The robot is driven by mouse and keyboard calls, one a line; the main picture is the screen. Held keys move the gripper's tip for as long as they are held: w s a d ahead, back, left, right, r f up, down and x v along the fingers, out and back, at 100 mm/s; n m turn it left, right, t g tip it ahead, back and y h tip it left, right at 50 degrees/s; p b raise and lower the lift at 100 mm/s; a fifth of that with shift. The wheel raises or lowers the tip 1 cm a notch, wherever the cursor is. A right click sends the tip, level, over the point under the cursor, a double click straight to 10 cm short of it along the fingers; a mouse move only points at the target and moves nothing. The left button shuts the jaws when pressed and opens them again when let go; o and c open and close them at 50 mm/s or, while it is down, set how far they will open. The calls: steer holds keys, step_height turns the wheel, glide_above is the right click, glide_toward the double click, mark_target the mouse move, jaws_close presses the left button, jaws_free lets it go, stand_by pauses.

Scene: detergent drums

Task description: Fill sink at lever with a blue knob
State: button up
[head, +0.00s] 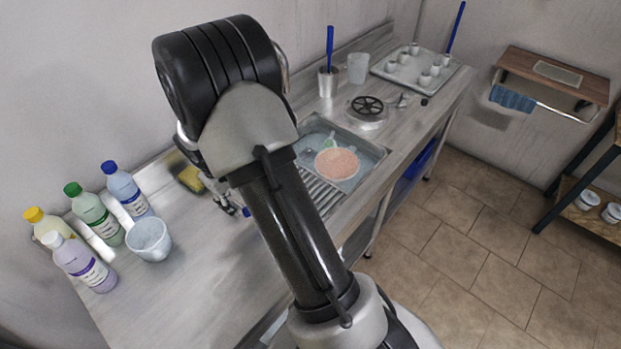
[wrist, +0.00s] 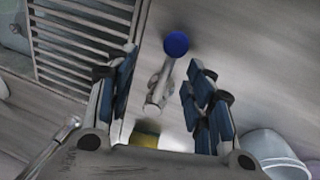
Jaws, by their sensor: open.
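The lever with a blue knob (wrist: 176,44) shows in the wrist view; its metal stem (wrist: 160,86) runs down from the knob. My gripper (wrist: 162,60) is open, with its dark blue-padded fingers on either side of the lever and a gap on both sides. In the head view my arm hides most of the gripper; a bit of blue (head: 246,212) shows beside it. The sink (head: 377,158) holds a round pinkish plate (head: 337,164) and a green item (head: 329,143). My arm covers part of the sink's near side.
A slatted drain rack (head: 322,190) lies beside the sink. A yellow sponge (head: 190,179) lies near the wall. Several bottles (head: 95,220) and a whitish tub (head: 149,240) stand at the left. A tray (head: 400,72) of cups stands at the far end. The front-left counter is clear.

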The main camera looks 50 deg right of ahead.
steer(key=shift+a+r+p, duration=0.15)
steer(key=shift+r+p, duration=0.55)
steer(key=shift+r, duration=0.35)
steer(key=shift+a+r+p, duration=0.1)
steer(key=shift+r+p, duration=0.55)
steer(key=shift+r, duration=0.35)
step_height(320, 180, up, 12)
steer(key=a, duration=0.3)
steer(key=s+a+r+t, duration=0.2)
steer(key=s+a+r, duration=0.3)
steer(key=s+r, duration=0.55)
steer(key=s+a+t+y, duration=0.1)
steer(key=s+a, duration=0.2)
steer(key=s, duration=0.4)
steer(key=s+a+m+t+y, duration=0.1)
steer(key=s+a, duration=0.1)
steer(key=s, duration=0.6)
steer(key=shift+s+a, duration=0.25)
steer(key=shift+a, duration=0.15)
